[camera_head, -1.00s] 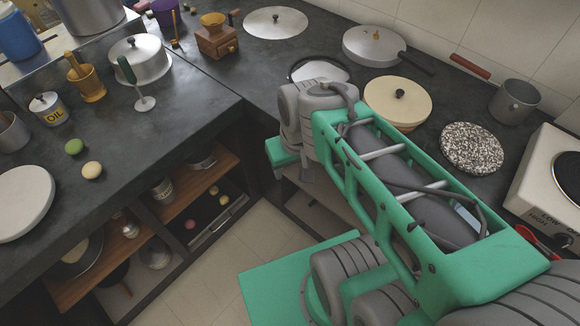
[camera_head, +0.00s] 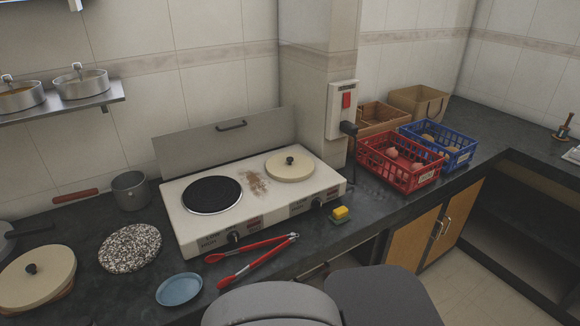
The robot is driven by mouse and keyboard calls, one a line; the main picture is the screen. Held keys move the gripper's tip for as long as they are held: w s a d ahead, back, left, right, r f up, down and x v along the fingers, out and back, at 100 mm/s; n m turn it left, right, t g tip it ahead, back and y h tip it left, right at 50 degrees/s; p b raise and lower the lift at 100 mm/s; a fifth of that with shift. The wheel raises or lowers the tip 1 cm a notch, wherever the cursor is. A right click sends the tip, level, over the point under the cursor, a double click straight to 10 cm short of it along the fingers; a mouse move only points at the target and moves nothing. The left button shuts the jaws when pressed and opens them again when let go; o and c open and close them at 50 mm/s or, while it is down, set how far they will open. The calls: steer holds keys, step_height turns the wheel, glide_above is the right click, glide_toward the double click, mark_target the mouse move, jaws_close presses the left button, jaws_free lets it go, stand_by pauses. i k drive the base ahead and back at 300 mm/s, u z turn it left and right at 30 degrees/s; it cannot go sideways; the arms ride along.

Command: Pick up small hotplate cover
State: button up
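A small cream hotplate cover (camera_head: 290,168) with a black knob sits flat on the right burner of the white two-burner hotplate (camera_head: 265,200). The left burner (camera_head: 212,195) is bare and black. A larger cream lid (camera_head: 40,282) with a dark knob lies at the left end of the counter. My gripper is not in view. Grey parts of my own body fill the bottom middle of the picture, apart from the cover.
Red tongs (camera_head: 252,262), a blue plate (camera_head: 179,289) and a yellow sponge (camera_head: 340,212) lie in front of the hotplate. A speckled round board (camera_head: 130,248) and grey pot (camera_head: 131,190) are to its left. A red basket (camera_head: 400,160) and blue basket (camera_head: 440,143) stand right.

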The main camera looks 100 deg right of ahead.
mark_target(288, 168)
steer(key=z, duration=0.3)
steer(key=k, duration=1.5)
steer(key=z, duration=1.25)
steer(key=i, duration=0.5)
steer(key=z, duration=0.05)
